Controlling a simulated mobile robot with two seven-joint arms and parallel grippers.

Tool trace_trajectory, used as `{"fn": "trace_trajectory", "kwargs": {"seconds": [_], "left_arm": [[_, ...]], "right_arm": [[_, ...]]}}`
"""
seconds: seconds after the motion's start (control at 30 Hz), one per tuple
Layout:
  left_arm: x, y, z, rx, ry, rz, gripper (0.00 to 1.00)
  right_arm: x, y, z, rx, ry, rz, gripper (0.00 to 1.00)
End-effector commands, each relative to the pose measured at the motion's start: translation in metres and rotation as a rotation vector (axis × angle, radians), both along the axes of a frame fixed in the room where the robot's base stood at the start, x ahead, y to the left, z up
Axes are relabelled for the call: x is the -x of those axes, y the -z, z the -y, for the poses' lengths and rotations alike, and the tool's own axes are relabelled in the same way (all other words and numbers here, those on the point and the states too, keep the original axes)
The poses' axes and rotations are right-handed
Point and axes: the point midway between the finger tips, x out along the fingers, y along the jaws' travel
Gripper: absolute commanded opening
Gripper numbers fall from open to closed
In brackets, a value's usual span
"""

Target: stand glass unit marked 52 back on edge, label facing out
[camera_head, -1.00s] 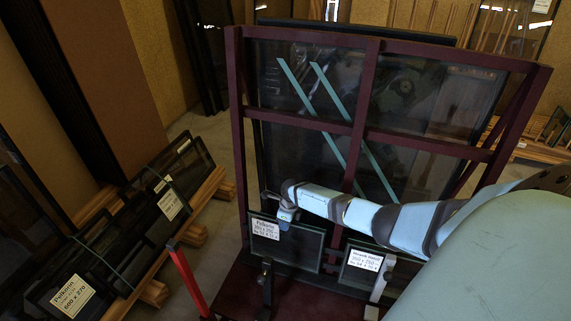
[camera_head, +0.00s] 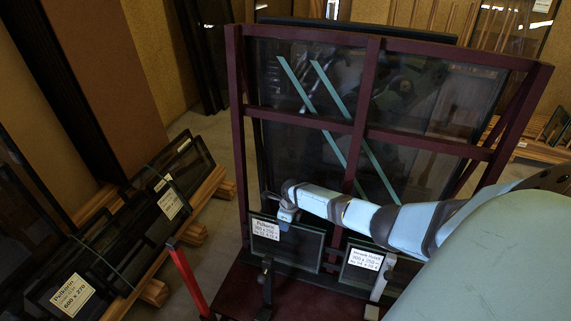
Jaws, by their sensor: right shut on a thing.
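A small dark glass unit (camera_head: 292,247) with a white label (camera_head: 266,230) stands on edge, leaning on the dark red frame (camera_head: 238,140). Its label faces me, but the unit number is too small to read surely. My right gripper (camera_head: 287,216) is shut on the top edge of this unit, just right of the label. A second small labelled unit (camera_head: 352,277) stands to its right, apart from it, also on edge with its label facing me. I cannot tell from the labels which one is marked 52. My left gripper is not in view.
Dark clamp posts (camera_head: 266,285) and a grey post (camera_head: 381,280) stand before the units on the dark red base (camera_head: 240,300). A red bar (camera_head: 184,275) rises at the left. Large panes fill the frame behind.

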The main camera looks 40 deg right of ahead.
Motion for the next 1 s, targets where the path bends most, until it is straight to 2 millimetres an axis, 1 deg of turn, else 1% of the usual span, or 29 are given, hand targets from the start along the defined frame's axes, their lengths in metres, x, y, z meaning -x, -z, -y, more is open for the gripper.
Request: {"fn": "trace_trajectory", "kwargs": {"seconds": [0.03, 0.8, 0.83, 0.93, 0.97, 1.0], "left_arm": [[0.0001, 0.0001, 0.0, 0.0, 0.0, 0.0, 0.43], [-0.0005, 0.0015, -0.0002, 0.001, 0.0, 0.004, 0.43], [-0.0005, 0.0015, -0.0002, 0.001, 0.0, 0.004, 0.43], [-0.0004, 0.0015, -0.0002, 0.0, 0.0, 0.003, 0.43], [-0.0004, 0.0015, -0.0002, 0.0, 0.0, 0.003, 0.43], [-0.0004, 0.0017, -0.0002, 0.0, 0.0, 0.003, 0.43]], "right_arm": [[-0.0026, -0.0024, 0.0002, -0.001, 0.001, 0.005, 0.0], [-0.0026, 0.004, 0.0004, -0.001, 0.001, 0.005, 0.0], [-0.0026, 0.004, 0.0004, -0.001, 0.001, 0.005, 0.23], [-0.0021, 0.0045, 0.0003, 0.0, 0.001, 0.004, 0.46], [-0.0019, 0.0048, 0.0002, -0.001, 0.0, 0.004, 0.51], [-0.0017, 0.0051, 0.0002, 0.0, 0.0, 0.003, 0.51]]}}
